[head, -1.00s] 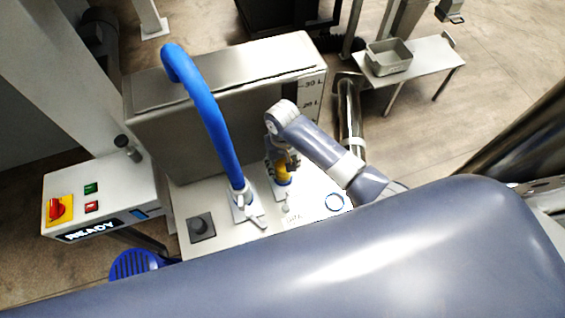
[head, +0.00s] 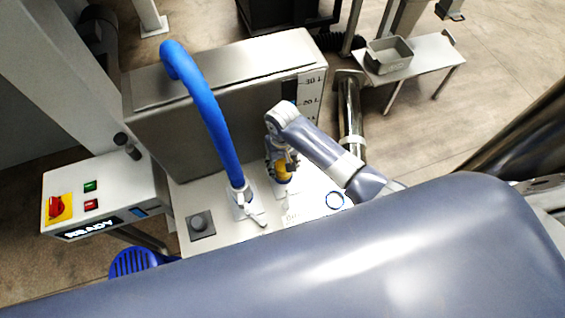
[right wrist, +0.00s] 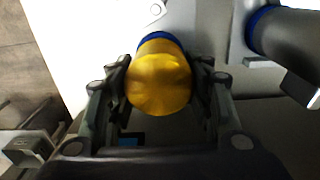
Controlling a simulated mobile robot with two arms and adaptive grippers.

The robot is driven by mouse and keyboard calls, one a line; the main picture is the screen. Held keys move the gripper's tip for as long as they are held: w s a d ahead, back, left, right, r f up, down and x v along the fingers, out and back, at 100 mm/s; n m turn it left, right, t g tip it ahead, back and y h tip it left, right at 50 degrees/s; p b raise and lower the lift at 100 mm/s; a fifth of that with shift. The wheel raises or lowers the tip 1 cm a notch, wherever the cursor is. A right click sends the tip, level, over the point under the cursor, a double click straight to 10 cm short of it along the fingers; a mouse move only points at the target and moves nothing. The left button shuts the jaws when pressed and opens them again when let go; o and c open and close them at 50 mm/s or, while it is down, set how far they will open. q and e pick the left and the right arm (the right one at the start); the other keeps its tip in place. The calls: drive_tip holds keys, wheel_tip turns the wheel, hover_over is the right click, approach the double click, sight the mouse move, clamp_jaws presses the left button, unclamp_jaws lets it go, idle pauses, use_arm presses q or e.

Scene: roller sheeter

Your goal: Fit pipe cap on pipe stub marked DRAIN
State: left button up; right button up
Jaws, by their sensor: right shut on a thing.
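A yellow pipe cap (right wrist: 160,85) sits between the fingers of my right gripper (right wrist: 170,85) in the right wrist view. A blue ring shows just behind the cap, at the white plate. In the head view the right gripper (head: 283,168) is shut on the yellow cap (head: 284,176) over a small white base plate on the machine's deck. The gripper hides part of the cap, and I cannot tell whether the cap is fully seated on the stub. The DRAIN marking is not readable. My left gripper is not in view.
A blue hose (head: 212,120) rises from a fitting left of the gripper. A steel tank (head: 190,135) stands behind. A control box (head: 100,195) is at the left. A grey bin (head: 389,58) sits on a far bench.

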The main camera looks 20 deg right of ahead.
drive_tip(key=shift+f, duration=0.2)
drive_tip(key=shift+f, duration=0.45)
drive_tip(key=shift+f+b, duration=0.25)
drive_tip(key=shift+b, duration=0.1)
idle(0.3)
drive_tip(key=o, duration=1.1)
wheel_tip(320, 180, up, 12)
drive_tip(key=shift+r, duration=0.1)
idle(0.3)
